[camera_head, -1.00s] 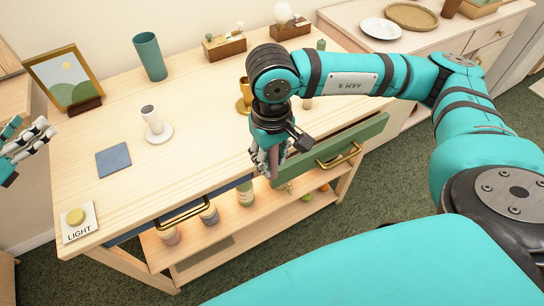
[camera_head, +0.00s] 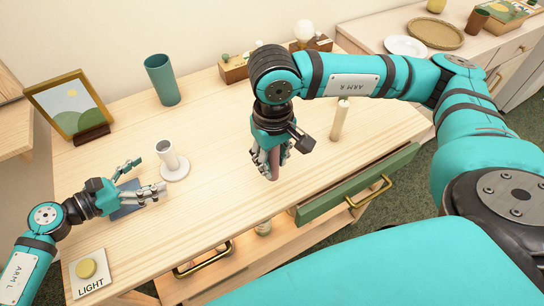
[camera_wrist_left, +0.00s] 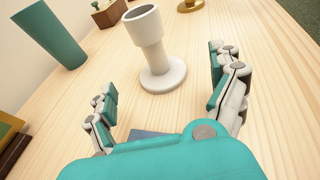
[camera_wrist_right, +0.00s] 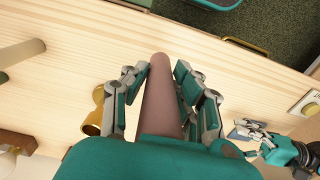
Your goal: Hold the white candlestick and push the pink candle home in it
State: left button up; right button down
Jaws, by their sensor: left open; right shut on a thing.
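The white candlestick (camera_head: 168,160) stands upright on the table, left of the middle, on its round base. Its open cup faces up and looks empty in the left wrist view (camera_wrist_left: 144,22). My left gripper (camera_head: 150,176) is open, low over the table, its fingers pointing at the candlestick from the left, apart from it. My right gripper (camera_head: 267,163) is shut on the pink candle (camera_wrist_right: 162,100), right of the candlestick. In the head view the fingers partly hide the candle, and its lower end points down.
A blue square mat (camera_head: 124,212) lies under my left gripper. A teal cup (camera_head: 162,82) and a picture frame (camera_head: 68,104) stand behind. A cream candle (camera_head: 340,120) stands to the right. A brass holder (camera_wrist_right: 93,122) shows in the right wrist view. The green drawer (camera_head: 350,190) is open.

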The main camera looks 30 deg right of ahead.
aim_at(170, 169)
pick_arm(q)
jog(key=x, duration=0.2)
jog(key=b+x, duration=0.1)
jog(key=x, duration=0.1)
jog(key=shift+w+f, duration=0.25)
jog(key=shift+w, duration=0.05)
pick_arm(e)
jog(key=shift+w+f, duration=0.3)
jog(key=shift+f, duration=0.3)
pick_arm(q)
jog(key=shift+w+d, duration=0.1)
jog(key=shift+d, duration=0.5)
pick_arm(e)
jog(key=shift+s+f, duration=0.15)
jog(key=shift+f, duration=0.05)
pick_arm(q)
jog(key=shift+w+d+f+b, duration=0.2)
jog(key=shift+d+b, duration=0.1)
jog(key=shift+d, duration=0.05)
pick_arm(e)
jog(key=shift+f, duration=0.1)
pick_arm(q)
jog(key=shift+c, duration=0.8)
jog(key=c, duration=1.1)
